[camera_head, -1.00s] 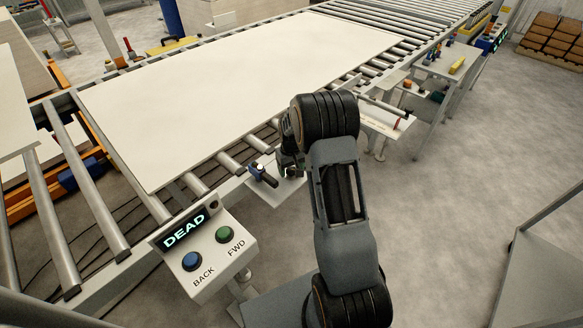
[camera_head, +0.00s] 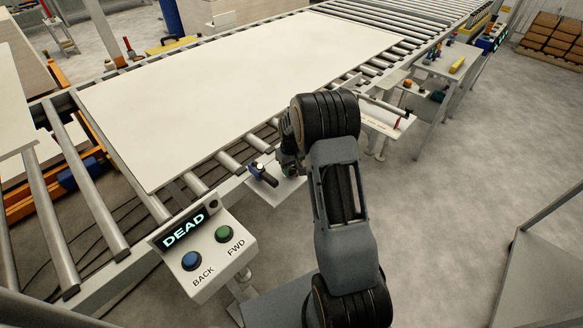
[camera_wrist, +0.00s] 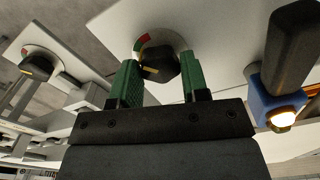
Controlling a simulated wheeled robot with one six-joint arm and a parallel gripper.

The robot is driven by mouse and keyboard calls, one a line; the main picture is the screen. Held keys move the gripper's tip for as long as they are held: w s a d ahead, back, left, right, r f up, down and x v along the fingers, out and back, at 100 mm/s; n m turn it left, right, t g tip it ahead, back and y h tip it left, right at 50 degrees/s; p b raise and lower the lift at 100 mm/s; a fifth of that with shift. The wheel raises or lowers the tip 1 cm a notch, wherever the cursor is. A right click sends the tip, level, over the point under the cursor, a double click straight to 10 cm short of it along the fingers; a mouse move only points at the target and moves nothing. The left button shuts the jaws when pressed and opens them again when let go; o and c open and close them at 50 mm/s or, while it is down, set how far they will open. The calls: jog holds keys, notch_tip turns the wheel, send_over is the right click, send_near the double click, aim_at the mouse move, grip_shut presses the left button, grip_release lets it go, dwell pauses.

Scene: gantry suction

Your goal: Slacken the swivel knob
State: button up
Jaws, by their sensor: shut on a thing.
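In the wrist view a black knob (camera_wrist: 160,68) with a yellowish mark stands on a round pale base with a red, white and green arc beside it. My gripper (camera_wrist: 161,66) has its green fingers on both sides of this knob and is shut on it. A second black knob (camera_wrist: 38,66) on a similar round base shows at the left; no label tells which is the swivel knob. In the head view my gripper (camera_head: 290,168) is at the small pale plate (camera_head: 276,194) beside the conveyor, mostly hidden by my arm. The held knob is hidden there.
A blue fitting with a black handle (camera_wrist: 285,75) is close to the right of my gripper; it also shows in the head view (camera_head: 262,175). A control box (camera_head: 213,256) reading DEAD has blue BACK and green FWD buttons. A large white board (camera_head: 240,85) covers the rollers.

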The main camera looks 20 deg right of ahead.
aim_at(291, 168)
jog(key=shift+n+b, duration=0.95)
jog(key=shift+n, duration=2.15)
jog(key=o, duration=0.9)
notch_tip(291, 168, up, 14)
jog(key=shift+f, duration=0.1)
